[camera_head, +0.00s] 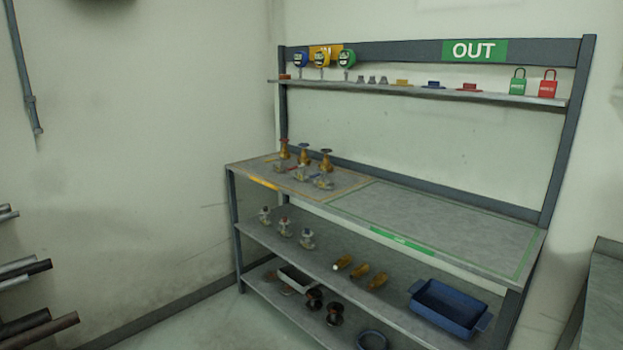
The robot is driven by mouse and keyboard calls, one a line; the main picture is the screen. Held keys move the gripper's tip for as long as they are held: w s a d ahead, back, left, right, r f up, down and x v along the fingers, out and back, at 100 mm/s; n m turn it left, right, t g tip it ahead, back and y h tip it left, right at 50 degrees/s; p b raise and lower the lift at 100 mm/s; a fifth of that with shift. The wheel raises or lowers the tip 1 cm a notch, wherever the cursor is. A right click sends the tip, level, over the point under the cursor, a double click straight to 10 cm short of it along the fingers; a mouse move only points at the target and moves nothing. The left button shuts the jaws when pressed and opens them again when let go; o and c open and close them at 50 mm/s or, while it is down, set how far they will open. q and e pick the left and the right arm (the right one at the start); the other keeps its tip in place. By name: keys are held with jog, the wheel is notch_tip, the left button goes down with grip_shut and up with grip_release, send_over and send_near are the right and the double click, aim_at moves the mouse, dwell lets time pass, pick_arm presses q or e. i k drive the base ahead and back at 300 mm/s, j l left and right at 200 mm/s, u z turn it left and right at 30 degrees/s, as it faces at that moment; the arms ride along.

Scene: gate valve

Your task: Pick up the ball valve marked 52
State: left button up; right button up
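Several valves stand on the left part of the bench top, inside a yellow-orange outlined area. More small metal valves (307,239) stand on the shelf below. Any number marks are too small to read, so I cannot tell which valve is marked 52. Neither of my grippers is in view.
The right part of the bench top (440,224) is bare inside a green outline. An upper shelf (400,90) holds gauges, small parts and padlocks. The lower shelves hold brass pieces (360,272) and a blue bin (448,307). Pipes (25,270) stick in from the left.

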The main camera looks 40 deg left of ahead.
aim_at(279, 167)
jog(key=u, duration=1.5)
